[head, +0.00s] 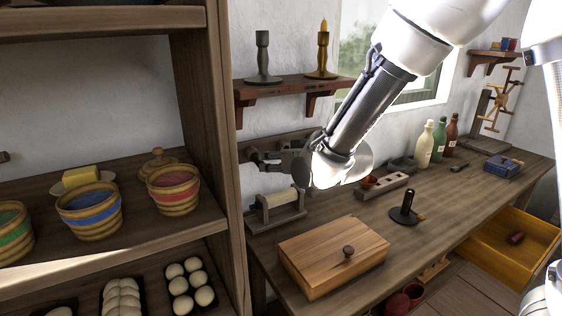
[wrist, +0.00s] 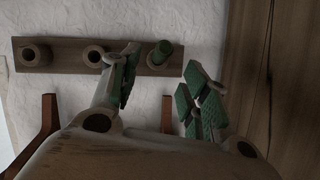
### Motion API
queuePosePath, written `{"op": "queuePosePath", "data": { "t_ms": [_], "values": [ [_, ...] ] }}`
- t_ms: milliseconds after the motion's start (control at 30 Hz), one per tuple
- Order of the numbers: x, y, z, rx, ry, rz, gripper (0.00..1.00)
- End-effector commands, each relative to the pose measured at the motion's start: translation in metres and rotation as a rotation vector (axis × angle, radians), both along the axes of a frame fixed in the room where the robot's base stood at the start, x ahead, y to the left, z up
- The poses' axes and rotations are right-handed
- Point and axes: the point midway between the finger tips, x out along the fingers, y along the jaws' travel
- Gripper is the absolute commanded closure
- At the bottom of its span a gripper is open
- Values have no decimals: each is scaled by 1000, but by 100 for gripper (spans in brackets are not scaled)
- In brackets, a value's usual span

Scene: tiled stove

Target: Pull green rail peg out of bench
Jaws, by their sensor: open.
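In the wrist view, the green peg (wrist: 160,53) sits in the right end of a wooden rail (wrist: 66,53), which is on the white wall. Two round, dark-centred pieces are further left on the same rail. My gripper (wrist: 162,62) is open, with one green-padded finger on each side of the peg's line. I cannot tell if either finger touches it. In the head view, my gripper (head: 257,157) is beside the wall above the bench (head: 450,200), and the rail (head: 285,140) is partly hidden behind it. The green peg cannot be made out there.
A shelf (head: 285,88) with two candlesticks is above my gripper. A tall wooden rack (head: 210,120) stands close at left. Below are a roller stand (head: 278,212) and a wooden box (head: 333,255). Several bottles stand at the bench's back, and a yellow drawer (head: 500,245) is open at right.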

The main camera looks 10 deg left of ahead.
Motion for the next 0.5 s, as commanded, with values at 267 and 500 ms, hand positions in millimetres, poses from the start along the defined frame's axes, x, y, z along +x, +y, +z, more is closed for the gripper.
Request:
{"op": "queuePosePath", "data": {
  "t_ms": [267, 500],
  "values": [
    [26, 25, -15, 3, 3, -3, 54],
    [46, 45, -26, 2, 3, -2, 54]
  ]
}}
